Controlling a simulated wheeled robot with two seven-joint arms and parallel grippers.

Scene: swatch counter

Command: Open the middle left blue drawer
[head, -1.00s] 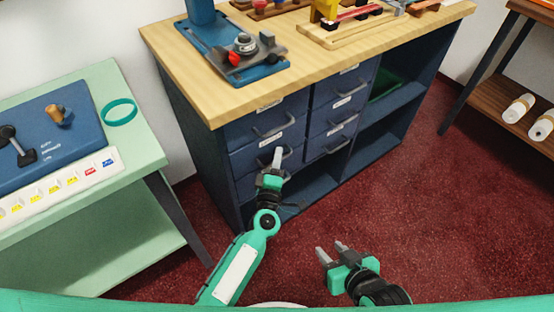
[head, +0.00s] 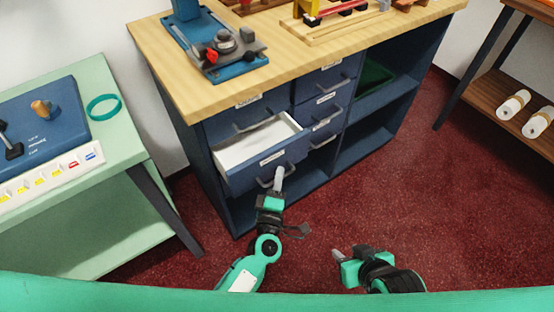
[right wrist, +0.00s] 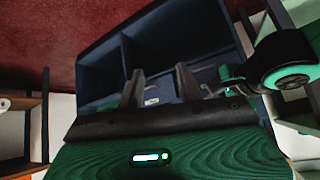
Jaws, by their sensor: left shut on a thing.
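The middle left blue drawer (head: 262,167) of the blue cabinet is pulled out, showing a white, empty-looking inside. Its front is tilted in view, with a white label and a grey handle. My left gripper (head: 278,179) is shut on this handle (head: 266,183) at the drawer's front. The top left drawer (head: 222,127) above it is closed. My right gripper (head: 338,255) is low in front of the cabinet, away from the drawers. In the right wrist view its two fingers (right wrist: 160,88) stand apart with nothing between them.
The wooden countertop (head: 310,62) carries a blue clamp device (head: 225,45) and wooden trays. Closed drawers (head: 325,90) and open shelves (head: 375,110) lie to the right. A green table (head: 100,170) stands left. Red carpet (head: 420,210) in front is free.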

